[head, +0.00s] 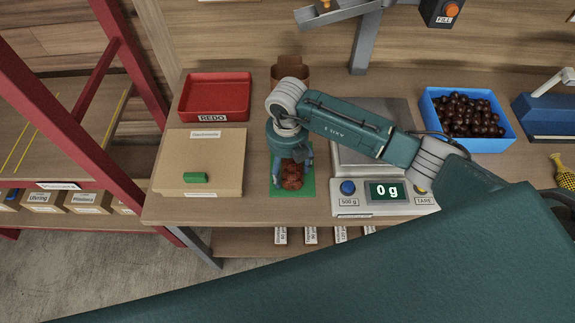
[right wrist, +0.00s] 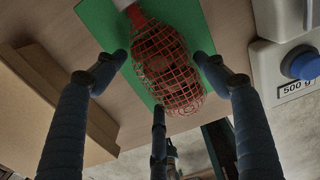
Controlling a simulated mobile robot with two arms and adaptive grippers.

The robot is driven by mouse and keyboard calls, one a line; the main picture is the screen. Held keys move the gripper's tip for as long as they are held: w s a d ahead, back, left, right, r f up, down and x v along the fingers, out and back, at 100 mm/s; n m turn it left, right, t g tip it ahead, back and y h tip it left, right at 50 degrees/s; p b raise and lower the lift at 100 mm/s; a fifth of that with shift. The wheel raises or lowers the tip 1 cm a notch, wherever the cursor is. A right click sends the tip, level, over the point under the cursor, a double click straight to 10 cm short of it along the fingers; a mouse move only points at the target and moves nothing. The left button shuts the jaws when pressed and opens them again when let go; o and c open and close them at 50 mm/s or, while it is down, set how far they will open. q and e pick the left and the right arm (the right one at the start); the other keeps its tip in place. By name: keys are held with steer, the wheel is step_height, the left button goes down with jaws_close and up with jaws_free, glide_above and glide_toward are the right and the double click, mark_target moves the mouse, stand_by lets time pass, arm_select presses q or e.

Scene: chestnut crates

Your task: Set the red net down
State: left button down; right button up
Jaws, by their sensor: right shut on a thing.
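The red net (head: 292,178) is filled with brown chestnuts and is over the green mat (head: 277,188) in the head view. In the right wrist view, the net (right wrist: 168,68) shows its mesh, with a red and white end at the top, in front of the green mat (right wrist: 98,22). My right gripper (head: 291,158) is shut on the net from above, its dark fingers (right wrist: 160,72) around it. I cannot tell whether the net touches the mat. My left gripper is not in view.
A cardboard box (head: 212,150) with a green piece (head: 195,178) on it is left of the mat. The scale (head: 409,205), reading 0 g, is close on the right. Behind are a red REDO tray (head: 240,97) and a blue crate of chestnuts (head: 502,142).

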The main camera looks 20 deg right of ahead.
mark_target(287, 165)
steer(key=o, duration=1.5)
steer(key=shift+f, duration=0.1)
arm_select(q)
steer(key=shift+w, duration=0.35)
arm_select(e)
steer(key=shift+o, duration=0.2)
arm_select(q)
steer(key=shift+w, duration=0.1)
arm_select(e)
steer(key=shift+r, duration=0.2)
steer(key=shift+w+r, duration=0.1)
steer(key=shift+r, duration=0.15)
step_height(287, 165, up, 10)
steer(key=b, duration=0.4)
steer(key=shift+r, duration=0.2)
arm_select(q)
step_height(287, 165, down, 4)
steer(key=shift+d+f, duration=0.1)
arm_select(e)
steer(key=shift+r, duration=0.5)
